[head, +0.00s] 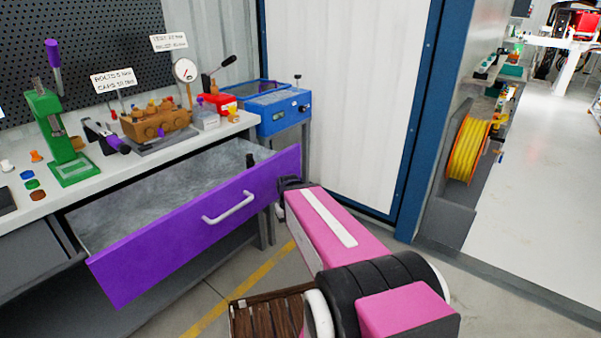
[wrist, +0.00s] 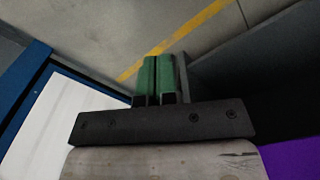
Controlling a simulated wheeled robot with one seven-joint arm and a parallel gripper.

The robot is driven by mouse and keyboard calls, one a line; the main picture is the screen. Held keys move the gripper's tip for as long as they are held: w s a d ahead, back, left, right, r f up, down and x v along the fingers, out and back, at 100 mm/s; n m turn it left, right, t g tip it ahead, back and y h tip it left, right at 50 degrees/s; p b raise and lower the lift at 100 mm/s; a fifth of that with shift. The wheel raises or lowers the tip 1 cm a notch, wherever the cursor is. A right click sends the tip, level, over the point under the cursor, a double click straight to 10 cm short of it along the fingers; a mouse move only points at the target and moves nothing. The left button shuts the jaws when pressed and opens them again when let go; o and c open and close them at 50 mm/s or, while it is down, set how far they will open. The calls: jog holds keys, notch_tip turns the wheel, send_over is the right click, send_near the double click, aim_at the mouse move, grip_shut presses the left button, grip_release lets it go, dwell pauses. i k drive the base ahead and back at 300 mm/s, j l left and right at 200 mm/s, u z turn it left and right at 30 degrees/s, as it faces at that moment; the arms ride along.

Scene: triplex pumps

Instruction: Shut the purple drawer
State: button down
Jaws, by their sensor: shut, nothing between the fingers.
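The purple drawer (head: 150,252) is pulled well out from under the workbench, its grey inside showing. Its front panel has a white bar handle (head: 230,207). My gripper (head: 290,184) is at the right end of the drawer front, partly hidden behind my pink arm; I cannot tell whether it touches the panel. In the wrist view the green fingers (wrist: 156,75) are together with nothing between them. A purple patch of the drawer (wrist: 292,160) shows at the lower right there.
The workbench (head: 22,212) carries a green press (head: 60,135), a brown pump (head: 157,120) and small parts. A blue tub (head: 280,107) stands beyond its right end. A slatted wooden crate (head: 268,315) is on the floor below. A blue-framed white panel (head: 350,90) stands behind my arm.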

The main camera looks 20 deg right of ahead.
aim_at(133, 237)
jog(key=j+z, duration=0.3)
jog(key=z, duration=0.15)
jog(key=k+j+z, duration=0.2)
jog(key=j+z, duration=0.15)
jog(key=k+j+z, duration=0.2)
jog(key=j+z, duration=0.15)
